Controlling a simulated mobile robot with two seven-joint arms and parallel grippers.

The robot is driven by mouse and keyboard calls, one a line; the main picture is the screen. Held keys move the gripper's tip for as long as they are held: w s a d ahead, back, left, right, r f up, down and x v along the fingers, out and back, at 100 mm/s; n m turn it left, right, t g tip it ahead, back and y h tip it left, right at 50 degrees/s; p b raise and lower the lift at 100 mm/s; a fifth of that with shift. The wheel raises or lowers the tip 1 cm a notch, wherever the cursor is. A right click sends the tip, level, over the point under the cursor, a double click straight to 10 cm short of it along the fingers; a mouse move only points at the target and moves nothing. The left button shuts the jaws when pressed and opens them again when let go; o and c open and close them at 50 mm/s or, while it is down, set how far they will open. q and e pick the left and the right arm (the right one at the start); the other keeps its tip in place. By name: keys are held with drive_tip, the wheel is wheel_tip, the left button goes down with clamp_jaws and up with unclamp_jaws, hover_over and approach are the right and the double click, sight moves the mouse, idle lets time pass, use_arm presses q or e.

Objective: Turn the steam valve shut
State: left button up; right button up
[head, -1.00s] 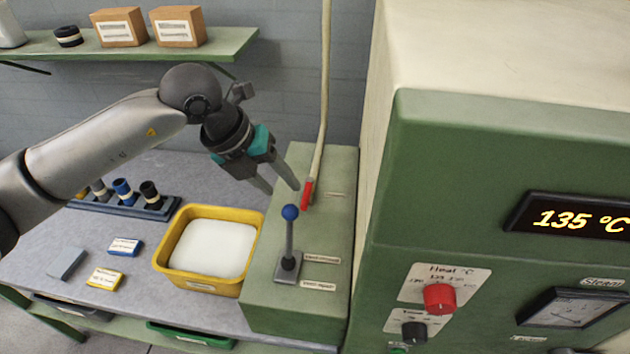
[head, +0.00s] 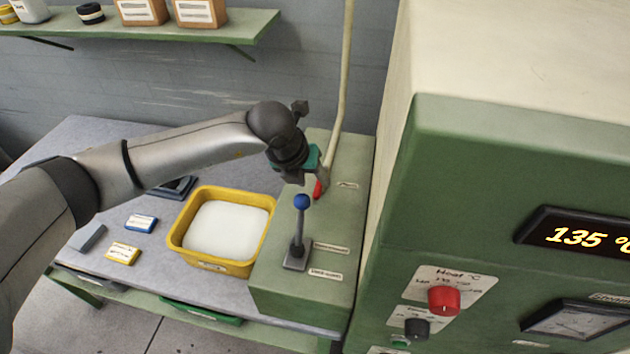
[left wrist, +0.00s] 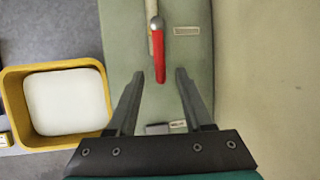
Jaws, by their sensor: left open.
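The steam valve appears to be the red lever handle (head: 319,190) at the foot of the pale pipe, on the green housing; labels there are too small to read. In the left wrist view the red handle (left wrist: 160,58) points from its pivot toward my gripper. My left gripper (head: 312,176) is at the valve in the head view, partly covering it. In the left wrist view its two fingers (left wrist: 160,72) are open, with the handle's free end between the tips. No contact with either finger shows. The handle's depth between them is hard to tell. My right gripper is out of view.
A blue-knobbed lever (head: 301,203) stands upright on the housing in front of the valve. A yellow tub (head: 175,240) of white material is left of it. The pale pipe (head: 343,90) rises behind. A tall green machine (head: 470,150) stands close on the right.

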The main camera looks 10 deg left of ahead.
sight(317, 187)
use_arm(q)
drive_tip(key=shift+x, duration=1.55)
clamp_jaws()
idle(0.4)
